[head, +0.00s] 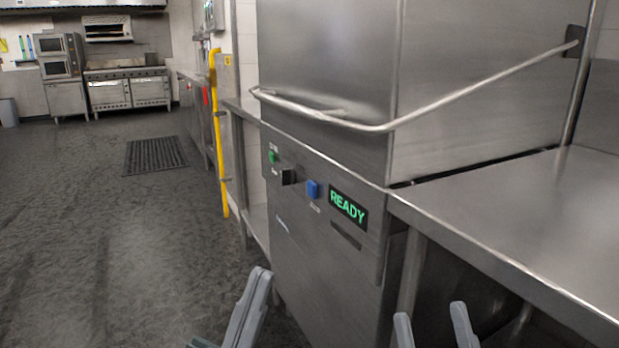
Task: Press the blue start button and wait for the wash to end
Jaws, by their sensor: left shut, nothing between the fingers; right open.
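The blue start button (313,189) is on the front panel of the steel dishwasher (330,265), between a black switch (288,176) and a lit display (348,207) reading "READY" in green. A small green light or button (273,156) sits at the panel's left. The dishwasher hood (330,50) is down, with its bar handle (385,127) across the front. My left gripper (262,278) is shut and empty, below and left of the blue button and apart from it. My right gripper (432,322) is open and empty at the bottom edge, below and right of the display.
A steel counter (530,210) adjoins the dishwasher on the right, its front edge near my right gripper. A yellow upright pole (218,130) stands left of the machine.

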